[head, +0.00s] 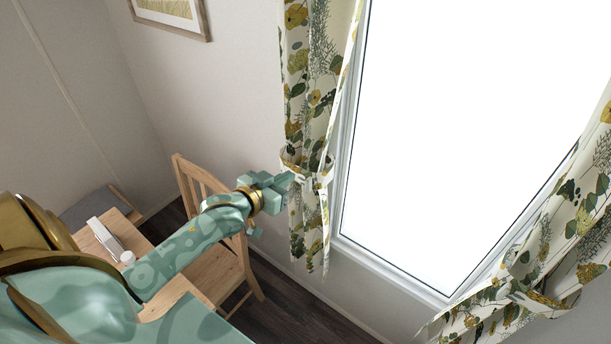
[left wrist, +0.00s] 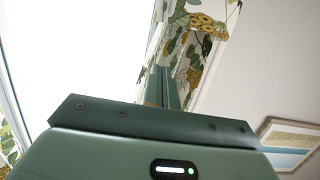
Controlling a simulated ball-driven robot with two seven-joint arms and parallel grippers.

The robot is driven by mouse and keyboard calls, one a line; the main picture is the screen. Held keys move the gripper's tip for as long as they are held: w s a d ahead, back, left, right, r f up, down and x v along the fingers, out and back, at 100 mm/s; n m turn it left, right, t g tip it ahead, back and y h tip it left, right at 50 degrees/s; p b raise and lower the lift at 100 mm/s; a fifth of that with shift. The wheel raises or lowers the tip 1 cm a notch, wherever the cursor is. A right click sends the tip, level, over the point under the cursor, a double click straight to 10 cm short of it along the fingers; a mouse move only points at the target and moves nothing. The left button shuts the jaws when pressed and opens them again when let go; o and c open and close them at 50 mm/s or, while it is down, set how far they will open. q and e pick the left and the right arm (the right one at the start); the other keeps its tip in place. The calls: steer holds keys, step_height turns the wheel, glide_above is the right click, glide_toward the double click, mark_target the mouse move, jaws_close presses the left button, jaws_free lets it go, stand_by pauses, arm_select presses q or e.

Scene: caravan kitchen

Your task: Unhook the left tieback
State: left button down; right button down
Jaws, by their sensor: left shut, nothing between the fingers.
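The left curtain (head: 310,95), white with green and yellow leaves, hangs at the window's left side. Its tieback (head: 318,177), a band in the same print, gathers it partway down. My left gripper (head: 289,179) is at the curtain's left edge, level with the tieback. Its fingers are shut with nothing between them. In the left wrist view the closed fingers (left wrist: 165,88) point up toward the patterned curtain cloth (left wrist: 187,65). I cannot tell whether they touch the band or cloth. The tieback's hook is not clearly visible. My right gripper is not in view.
A wooden chair (head: 190,176) and a table (head: 106,245) with small items stand below my left arm. The bright window (head: 470,120) is to the right, with the right curtain (head: 575,215) gathered beside it. A framed picture (head: 172,16) hangs on the wall.

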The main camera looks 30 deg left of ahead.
arm_select(q)
steer(key=w+f, duration=0.4)
steer(key=w, duration=0.1)
steer(key=w+f, duration=0.2)
steer(key=shift+w+d, duration=0.15)
steer(key=shift+w, duration=0.05)
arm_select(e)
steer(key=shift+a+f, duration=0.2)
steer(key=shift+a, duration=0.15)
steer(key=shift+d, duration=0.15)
